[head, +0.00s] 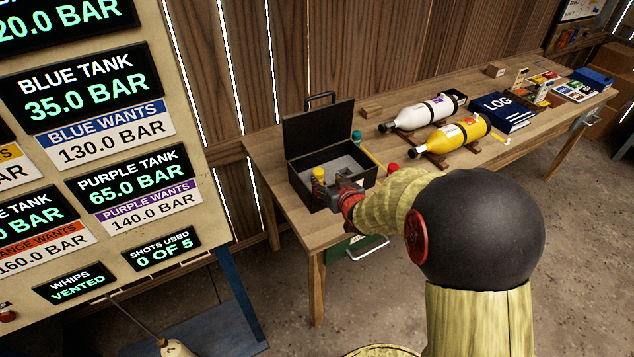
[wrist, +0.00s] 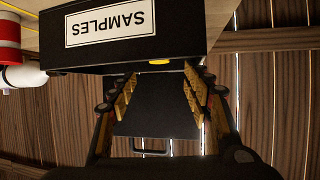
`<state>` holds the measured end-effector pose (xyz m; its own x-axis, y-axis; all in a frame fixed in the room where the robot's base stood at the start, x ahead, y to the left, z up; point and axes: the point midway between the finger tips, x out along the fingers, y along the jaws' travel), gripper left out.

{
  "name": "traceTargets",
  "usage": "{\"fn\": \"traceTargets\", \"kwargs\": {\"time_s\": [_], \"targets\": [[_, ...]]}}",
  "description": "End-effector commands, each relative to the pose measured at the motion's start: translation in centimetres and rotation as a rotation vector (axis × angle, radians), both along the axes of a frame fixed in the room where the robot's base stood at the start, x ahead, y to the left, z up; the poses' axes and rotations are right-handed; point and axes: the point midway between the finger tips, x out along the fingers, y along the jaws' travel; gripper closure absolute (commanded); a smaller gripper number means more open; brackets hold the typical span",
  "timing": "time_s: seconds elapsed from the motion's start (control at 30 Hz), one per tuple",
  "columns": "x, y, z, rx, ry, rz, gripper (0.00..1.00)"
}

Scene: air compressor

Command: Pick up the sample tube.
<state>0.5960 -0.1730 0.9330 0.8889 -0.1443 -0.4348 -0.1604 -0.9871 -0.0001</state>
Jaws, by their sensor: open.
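An open black case (head: 300,178) stands at the left end of the workbench, its lid raised at the back. In the wrist view the case's wall (wrist: 185,43) shows upside down with a SAMPLES label. A yellow-capped thing, apparently the sample tube (head: 319,174), stands in the left part of the case. Only a yellow sliver of it (wrist: 159,62) shows over the wall in the wrist view; the rest is hidden. My gripper (head: 342,188) is open at the case's front side, just right of the yellow cap. In the wrist view its fingers (wrist: 160,78) are spread with nothing between them.
White (head: 405,117) and yellow (head: 459,133) cylinders lie on wooden cradles to the right. A blue LOG book (head: 503,112) lies beyond. A red-topped thing (head: 392,168) is close to my arm. A large readout board (head: 110,150) stands at the left.

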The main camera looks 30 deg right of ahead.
Motion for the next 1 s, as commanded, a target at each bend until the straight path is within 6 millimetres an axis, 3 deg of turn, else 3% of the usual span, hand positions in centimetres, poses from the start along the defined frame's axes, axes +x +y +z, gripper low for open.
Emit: {"fn": "traceTargets", "kwargs": {"time_s": [0.1,0.37,0.7,1.0], "targets": [[1.6,-0.3,-1.0,0.000,0.000,0.000,0.51],[3.2,-0.5,-1.7,0.000,0.002,-0.001,0.51],[7.4,-1.3,-3.8,0.000,0.002,-0.002,0.51],[7.8,-1.4,-3.8,-0.001,0.001,-0.002,0.51]]}}
